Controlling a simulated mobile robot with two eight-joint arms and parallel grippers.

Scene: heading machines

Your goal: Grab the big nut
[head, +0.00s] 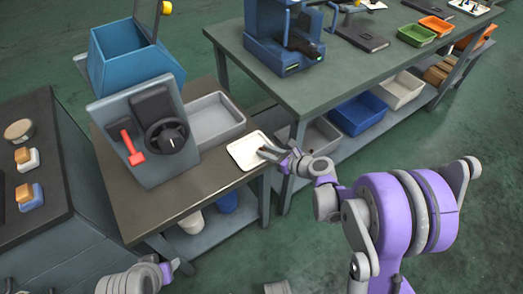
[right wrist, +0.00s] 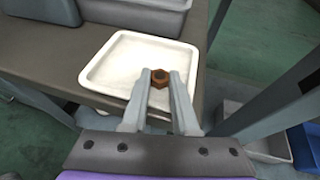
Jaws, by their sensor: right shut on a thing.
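The big nut is a brown hexagonal nut (right wrist: 159,76) in the right wrist view, between the fingertips of my right gripper (right wrist: 161,84). The right gripper is shut on it, over the white tray (right wrist: 110,73); I cannot tell whether the nut still touches the tray. In the head view my right gripper (head: 268,154) reaches from the right over the near right part of the white tray (head: 240,148), and the nut is too small to make out. My left gripper (head: 172,268) is at the bottom edge, low and away from the bench, its jaws unclear.
The tray sits at the right corner of a brown bench (head: 160,212). A grey bin (head: 215,118) and a control panel with a red lever (head: 131,148) stand beside it. A green workbench (head: 365,75) with a blue machine (head: 270,35) is behind; bins fill its lower shelf.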

